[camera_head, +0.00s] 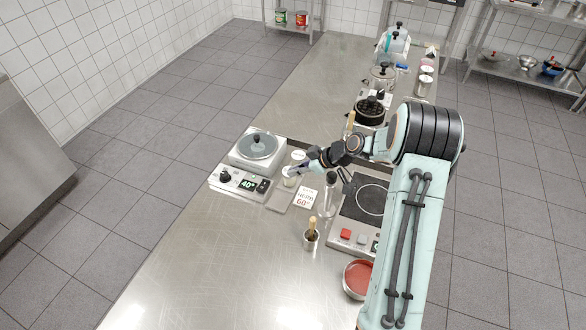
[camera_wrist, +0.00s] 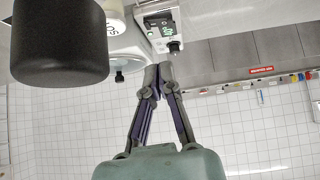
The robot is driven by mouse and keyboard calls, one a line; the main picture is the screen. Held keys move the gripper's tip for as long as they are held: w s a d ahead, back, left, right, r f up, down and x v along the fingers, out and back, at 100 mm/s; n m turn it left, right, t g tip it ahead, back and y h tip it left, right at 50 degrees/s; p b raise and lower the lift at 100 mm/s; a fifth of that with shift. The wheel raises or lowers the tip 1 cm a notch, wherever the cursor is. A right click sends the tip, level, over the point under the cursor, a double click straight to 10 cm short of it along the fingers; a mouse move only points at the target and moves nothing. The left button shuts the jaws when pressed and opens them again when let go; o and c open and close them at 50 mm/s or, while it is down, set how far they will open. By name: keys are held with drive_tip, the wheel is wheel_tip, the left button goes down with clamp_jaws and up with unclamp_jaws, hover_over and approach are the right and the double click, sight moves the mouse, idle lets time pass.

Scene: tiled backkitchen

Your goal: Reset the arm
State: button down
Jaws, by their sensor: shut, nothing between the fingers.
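My arm reaches in from the right in the head view. My gripper (camera_head: 289,171) is over the steel counter (camera_head: 190,255), just right of the hot plate with the 40° display (camera_head: 240,182). It looks close to a small white-topped jar (camera_head: 298,156); I cannot tell whether they touch. In the wrist view the two fingers of my gripper (camera_wrist: 160,80) come together at the tips, with nothing between them.
A clear bottle (camera_head: 328,195), a sign reading 60° (camera_head: 305,197), a brush holder (camera_head: 311,240), a second hot plate (camera_head: 350,236) and a red-filled bowl (camera_head: 358,279) stand nearby. A dark cylinder (camera_wrist: 58,45) is close in the wrist view. The counter's front left is clear.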

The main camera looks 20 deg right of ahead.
drive_tip(key=a+r+n, duration=0.4)
drive_tip(key=a+r, duration=0.7)
drive_tip(key=r, duration=0.4)
drive_tip(key=s+a+r, duration=0.5)
drive_tip(key=s+a, duration=0.1)
drive_tip(key=s, duration=0.1)
drive_tip(key=s+d+f+m+g+h, duration=0.1)
drive_tip(key=s+m, duration=0.3)
drive_tip(key=s, duration=0.4)
drive_tip(key=s+d+f+m+g+h, duration=0.2)
drive_tip(key=s+f+m+g, duration=0.1)
drive_tip(key=s, duration=0.6)
drive_tip(key=s+d+f+m+g+h, duration=0.1)
drive_tip(key=s+f+m+g+h, duration=0.1)
drive_tip(key=s+m, duration=0.3)
drive_tip(key=s+f, duration=0.1)
drive_tip(key=s, duration=0.2)
drive_tip(key=shift+s+d+f+g, duration=0.15)
drive_tip(key=shift+s+d+g, duration=0.1)
drive_tip(key=shift+g, duration=0.15)
